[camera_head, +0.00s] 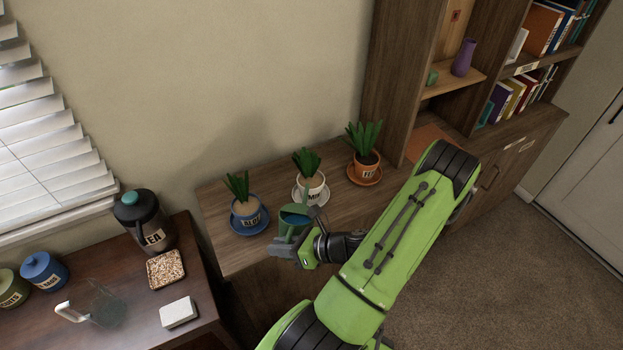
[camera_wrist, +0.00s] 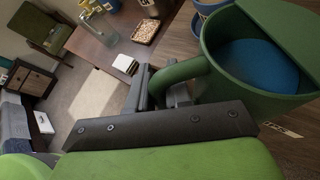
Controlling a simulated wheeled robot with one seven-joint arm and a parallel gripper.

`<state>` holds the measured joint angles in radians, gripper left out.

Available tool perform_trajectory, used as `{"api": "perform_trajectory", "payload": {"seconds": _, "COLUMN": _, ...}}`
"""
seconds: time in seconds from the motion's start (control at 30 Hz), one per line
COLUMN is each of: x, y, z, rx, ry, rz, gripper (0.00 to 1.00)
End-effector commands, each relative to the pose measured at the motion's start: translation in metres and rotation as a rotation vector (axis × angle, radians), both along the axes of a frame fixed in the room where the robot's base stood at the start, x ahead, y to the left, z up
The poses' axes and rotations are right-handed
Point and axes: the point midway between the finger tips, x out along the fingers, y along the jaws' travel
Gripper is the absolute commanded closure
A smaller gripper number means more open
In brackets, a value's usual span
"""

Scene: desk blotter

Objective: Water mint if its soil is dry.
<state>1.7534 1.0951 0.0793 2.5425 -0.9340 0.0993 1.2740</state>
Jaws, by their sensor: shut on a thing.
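A white pot with a label partly reading "MI" (camera_head: 314,192) stands on a white saucer on the wooden cabinet, between two other potted plants. It has upright green leaves and its visible soil is pale tan. My gripper (camera_head: 290,246) is shut on the handle of a green watering can (camera_head: 293,221), held in front of the pots at the cabinet's front edge. In the wrist view the can (camera_wrist: 270,108) fills the upper right, with blue water inside. The can looks apart from the mint pot, but the exact gap is hard to judge.
A blue pot (camera_head: 246,218) with pale soil is left of the mint; a terracotta pot (camera_head: 363,172) with dark soil is right. A bookcase stands right.

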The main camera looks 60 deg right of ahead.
Motion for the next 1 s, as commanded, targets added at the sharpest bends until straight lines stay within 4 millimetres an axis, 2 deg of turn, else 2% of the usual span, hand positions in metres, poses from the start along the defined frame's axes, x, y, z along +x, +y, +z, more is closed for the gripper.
{"api": "perform_trajectory", "payload": {"seconds": 1.0, "x": 0.003, "y": -0.006, "z": 0.015, "rx": 0.055, "ry": 0.018, "rz": 0.001, "gripper": 1.00}}
